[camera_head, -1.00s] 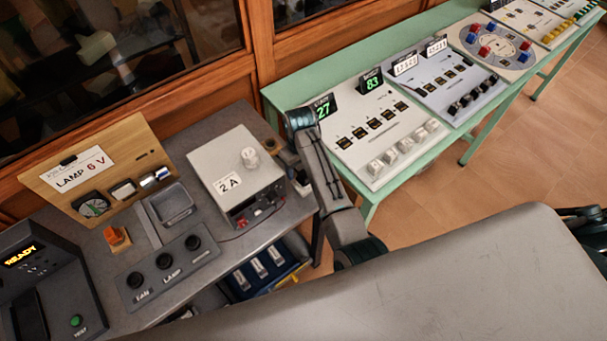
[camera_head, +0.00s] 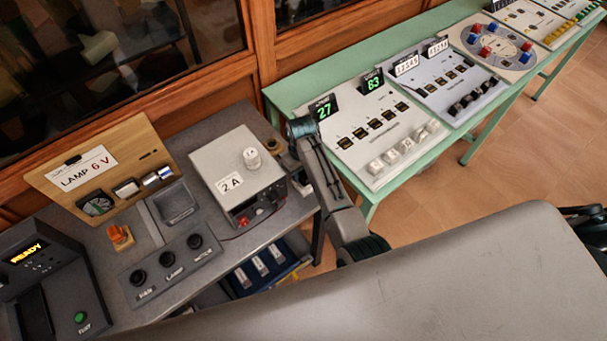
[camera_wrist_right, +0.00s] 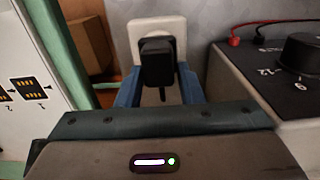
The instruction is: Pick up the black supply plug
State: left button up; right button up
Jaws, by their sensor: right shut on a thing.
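The black supply plug (camera_wrist_right: 157,62) shows in the right wrist view, against a white wall socket plate (camera_wrist_right: 140,28). A thin dark cord hangs below it. My right gripper (camera_wrist_right: 158,84) has its blue fingers on both sides of the plug and is shut on it. The plug looks still seated at the plate; I cannot see any gap between them. In the head view my right arm reaches to the back right corner of the grey bench, where the plug is hard to make out. My left gripper is not in view.
A grey supply box marked 2 A (camera_head: 232,165) stands close to the left of my right arm. A green table (camera_head: 290,92) with switch panels is to its right. The bench (camera_head: 190,140) also holds a wooden lamp board (camera_head: 98,165) and a three-knob panel (camera_head: 172,266).

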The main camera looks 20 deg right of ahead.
notch_tip(320, 180, up, 9)
jog(key=b, duration=0.3)
jog(key=shift+f, duration=0.1)
jog(key=shift+r, duration=0.6)
